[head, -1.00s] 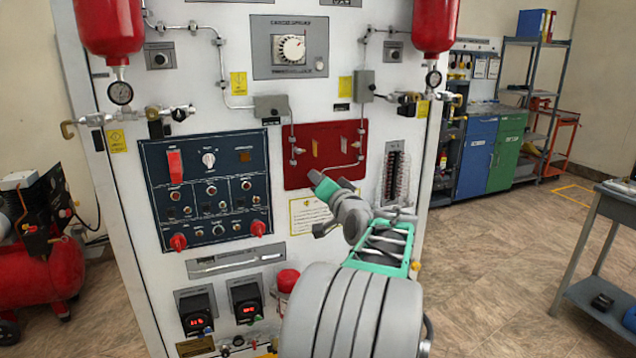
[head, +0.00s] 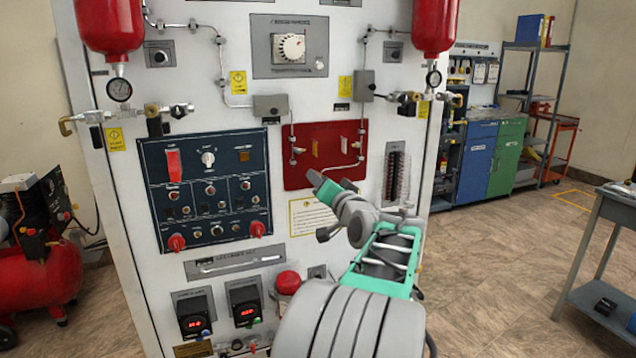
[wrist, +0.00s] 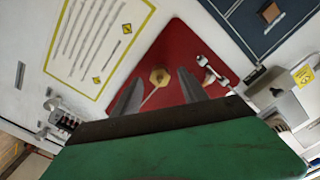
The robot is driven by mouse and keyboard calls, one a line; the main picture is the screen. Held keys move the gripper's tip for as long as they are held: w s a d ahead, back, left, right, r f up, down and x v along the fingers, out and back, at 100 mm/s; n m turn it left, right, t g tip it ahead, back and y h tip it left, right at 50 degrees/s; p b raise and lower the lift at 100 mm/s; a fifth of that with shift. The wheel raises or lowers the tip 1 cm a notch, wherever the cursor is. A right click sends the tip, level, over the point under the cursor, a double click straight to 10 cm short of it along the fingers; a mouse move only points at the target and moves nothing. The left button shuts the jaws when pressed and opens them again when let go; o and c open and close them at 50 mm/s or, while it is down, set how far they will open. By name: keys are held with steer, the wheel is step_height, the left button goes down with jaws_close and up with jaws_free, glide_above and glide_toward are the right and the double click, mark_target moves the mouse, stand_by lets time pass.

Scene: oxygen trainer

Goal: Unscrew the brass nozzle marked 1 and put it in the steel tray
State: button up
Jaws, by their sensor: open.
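A hexagonal brass nozzle (wrist: 160,76) sits on the red panel (wrist: 172,42) in the wrist view. It lies between and beyond the fingertips of my gripper (wrist: 160,83), and I see no contact. My gripper is open, with one grey finger on each side of the nozzle in the picture. No number can be read on it. In the head view my gripper (head: 316,179) is at the lower part of the red panel (head: 296,131), and I cannot make out the nozzle there. I cannot identify a steel tray in either view.
Two small brass-coloured pieces (head: 315,147) and thin pipes with fittings (head: 294,160) are on the red panel above my gripper. A blue control panel (head: 226,160) is to the left. A grey bench (head: 612,208) stands at the far right, with open floor before it.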

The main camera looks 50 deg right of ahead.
steer(key=s+m+p, duration=0.1)
steer(key=s+a+m+p, duration=0.1)
steer(key=m, duration=0.1)
steer(key=shift+a+m, duration=0.1)
steer(key=shift+m, duration=0.2)
stand_by(0.3)
steer(key=m+p, duration=0.3)
steer(key=p, duration=0.1)
